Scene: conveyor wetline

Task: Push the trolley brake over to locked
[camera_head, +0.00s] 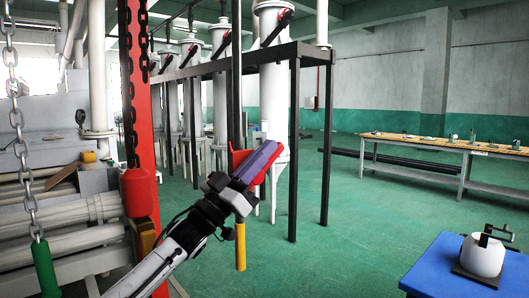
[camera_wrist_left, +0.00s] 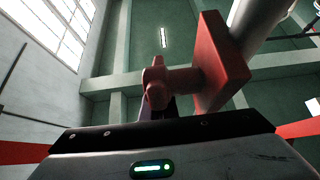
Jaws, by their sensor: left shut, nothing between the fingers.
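My left gripper (camera_head: 262,160) is shut and empty, with purple fingers pointing up and right in the head view. A red part (camera_head: 238,160), likely the trolley brake, shows just behind and left of the fingers. In the left wrist view a square red plate (camera_wrist_left: 222,65) joins a short red shaft with a rounded knob (camera_wrist_left: 155,84). This knob is close in front of my wrist and hides most of the fingers. I cannot tell whether they touch it. The brake's setting cannot be read. My right gripper is not in view.
A red post (camera_head: 144,90) and a hanging chain (camera_head: 14,115) stand at the left, by grey pipes. A dark steel frame (camera_head: 295,150) is behind the gripper. A blue table (camera_head: 440,262) with a white pot (camera_head: 482,256) is at lower right. The green floor between is clear.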

